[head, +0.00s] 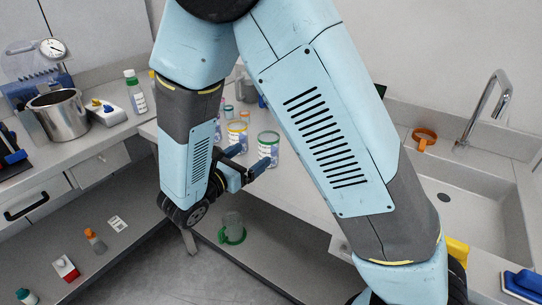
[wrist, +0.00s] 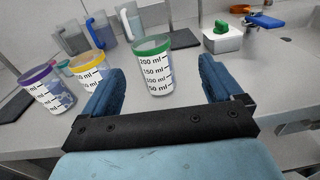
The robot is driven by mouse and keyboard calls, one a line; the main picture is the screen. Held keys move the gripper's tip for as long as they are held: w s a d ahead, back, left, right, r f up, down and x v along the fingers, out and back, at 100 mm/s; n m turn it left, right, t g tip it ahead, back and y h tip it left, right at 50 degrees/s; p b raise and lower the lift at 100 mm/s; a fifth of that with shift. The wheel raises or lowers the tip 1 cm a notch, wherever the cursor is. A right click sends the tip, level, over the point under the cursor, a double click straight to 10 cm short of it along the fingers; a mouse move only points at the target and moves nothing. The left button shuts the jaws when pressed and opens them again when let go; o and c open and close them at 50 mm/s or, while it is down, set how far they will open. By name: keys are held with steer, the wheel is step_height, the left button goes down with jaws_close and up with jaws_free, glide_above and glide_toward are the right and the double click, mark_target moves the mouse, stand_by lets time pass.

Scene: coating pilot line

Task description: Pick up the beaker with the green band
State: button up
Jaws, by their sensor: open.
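The beaker with the green band (head: 268,150) stands upright on the counter just beyond my gripper (head: 252,160). It is clear, with volume marks. In the wrist view this beaker (wrist: 154,72) shows between and ahead of the two blue fingers of my gripper (wrist: 163,72), a little nearer the left finger. The jaws are open and empty, with no visible contact. My arm covers part of the counter in the head view.
A yellow-banded beaker (wrist: 88,73) and a purple-banded beaker (wrist: 45,92) stand left of it. Clear pitchers (wrist: 130,22) stand behind. The sink (head: 470,205) lies far right.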

glide_toward(274, 135)
steer(key=shift+w+d+n+t, duration=0.3)
steer(key=shift+w+d, duration=0.7)
steer(key=shift+d, duration=0.2)
steer(key=shift+x, duration=2.9)
steer(key=shift+a+f, duration=0.1)
steer(key=shift+f, duration=0.05)
steer(key=shift+c, duration=0.2)
steer(key=c, duration=1.5)
